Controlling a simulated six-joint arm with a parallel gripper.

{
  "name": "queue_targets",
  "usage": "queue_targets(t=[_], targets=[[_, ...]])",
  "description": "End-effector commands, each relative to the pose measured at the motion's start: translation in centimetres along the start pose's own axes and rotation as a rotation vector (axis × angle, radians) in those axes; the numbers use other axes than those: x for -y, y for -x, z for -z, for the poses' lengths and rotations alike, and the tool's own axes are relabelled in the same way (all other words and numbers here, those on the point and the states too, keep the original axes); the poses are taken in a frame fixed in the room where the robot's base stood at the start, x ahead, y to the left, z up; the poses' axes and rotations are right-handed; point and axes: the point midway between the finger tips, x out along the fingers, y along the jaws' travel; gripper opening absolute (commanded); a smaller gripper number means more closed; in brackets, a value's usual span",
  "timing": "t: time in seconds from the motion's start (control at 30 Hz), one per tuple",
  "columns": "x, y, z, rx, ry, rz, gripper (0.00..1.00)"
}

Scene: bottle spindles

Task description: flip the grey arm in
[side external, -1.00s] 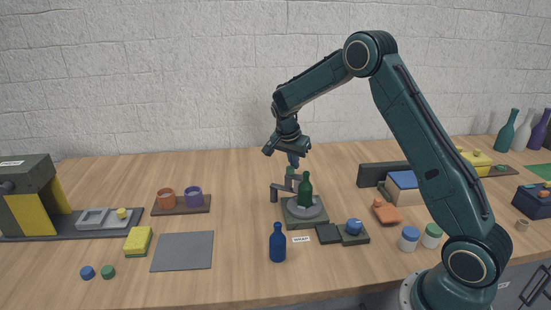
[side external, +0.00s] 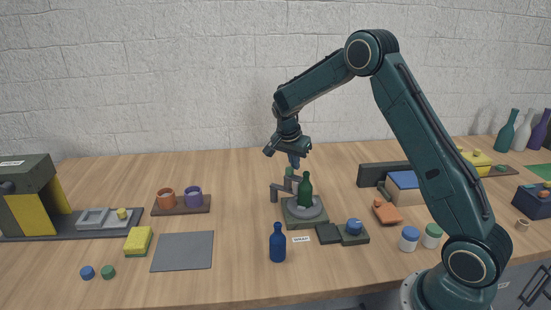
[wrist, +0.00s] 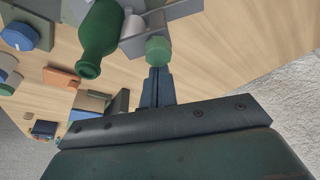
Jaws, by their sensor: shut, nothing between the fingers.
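A green bottle (side external: 305,190) stands upright on the round grey plate of a spindle stand (side external: 299,222). It also shows in the wrist view (wrist: 97,42). The grey arm (side external: 281,190) is on a post at the stand's back left, beside the bottle. A green knob (side external: 289,172) tops it; the knob shows larger in the wrist view (wrist: 158,50). My gripper (side external: 295,166) is shut and empty, pointing down just by the knob. In the wrist view the closed fingertips (wrist: 157,70) are right at the knob's edge; I cannot tell whether they touch it.
A blue bottle (side external: 277,243) stands in front, near a "WRAP" label. An orange block (side external: 385,212) and a blue-topped box (side external: 405,187) lie farther right.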

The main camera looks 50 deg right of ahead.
Motion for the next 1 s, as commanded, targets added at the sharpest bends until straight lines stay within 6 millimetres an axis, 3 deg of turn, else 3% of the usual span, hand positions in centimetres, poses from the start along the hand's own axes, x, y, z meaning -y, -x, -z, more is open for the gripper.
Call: queue_targets(t=[0.3, 0.7, 1.0], targets=[[-0.4, -1.2, 3.7, -0.002, -0.008, 0.000, 0.00], [-0.1, 6.0, 3.4, -0.003, -0.004, 0.003, 0.00], [-0.1, 8.7, 3.4, -0.002, -0.005, 0.000, 0.00]])
